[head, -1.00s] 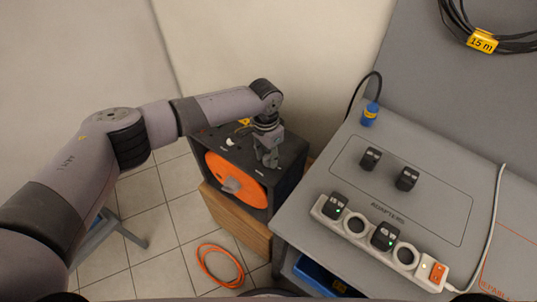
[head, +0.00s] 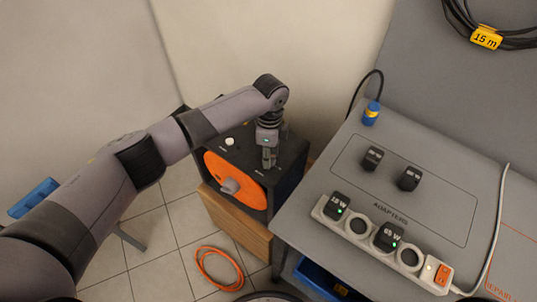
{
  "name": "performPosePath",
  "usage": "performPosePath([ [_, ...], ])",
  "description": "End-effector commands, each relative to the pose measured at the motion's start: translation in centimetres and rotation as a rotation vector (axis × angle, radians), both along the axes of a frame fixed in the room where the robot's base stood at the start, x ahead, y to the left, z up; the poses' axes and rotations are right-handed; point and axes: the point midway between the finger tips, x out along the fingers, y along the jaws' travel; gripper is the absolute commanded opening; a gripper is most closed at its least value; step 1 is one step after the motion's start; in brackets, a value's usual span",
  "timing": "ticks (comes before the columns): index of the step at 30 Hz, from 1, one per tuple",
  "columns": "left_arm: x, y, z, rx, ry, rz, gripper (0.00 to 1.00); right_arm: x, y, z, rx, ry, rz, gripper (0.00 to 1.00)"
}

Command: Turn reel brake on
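The reel (head: 231,180) is an orange disc with a grey hub, set in the front of a black box (head: 288,165) on a wooden stand. A small white round knob (head: 230,141) shows on the left part of the box's top. My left gripper (head: 268,164) points down over the right part of the box's top, to the right of the white knob. Its fingers look close together, but I cannot tell whether they are shut, touch the box or cover a brake control. My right gripper is out of view.
A grey table (head: 310,207) stands right of the reel, with adapters, a power strip (head: 362,247) and a blue plug (head: 371,113). The wooden stand (head: 236,222) is below the box. An orange cable coil (head: 219,268) lies on the tiled floor.

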Motion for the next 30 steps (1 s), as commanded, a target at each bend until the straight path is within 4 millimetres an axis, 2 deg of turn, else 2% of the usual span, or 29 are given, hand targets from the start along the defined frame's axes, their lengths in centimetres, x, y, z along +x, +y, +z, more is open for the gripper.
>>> performPosePath([
  [15,0.07,-0.15,0.06,-0.001,-0.003,-0.454,0.04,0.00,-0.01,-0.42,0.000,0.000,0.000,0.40],
  [21,0.04,-0.19,0.08,-0.001,-0.001,-0.571,0.04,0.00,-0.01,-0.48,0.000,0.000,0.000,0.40],
  [30,0.05,-0.22,0.09,-0.002,-0.002,-0.656,0.04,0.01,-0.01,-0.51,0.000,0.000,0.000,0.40],
])
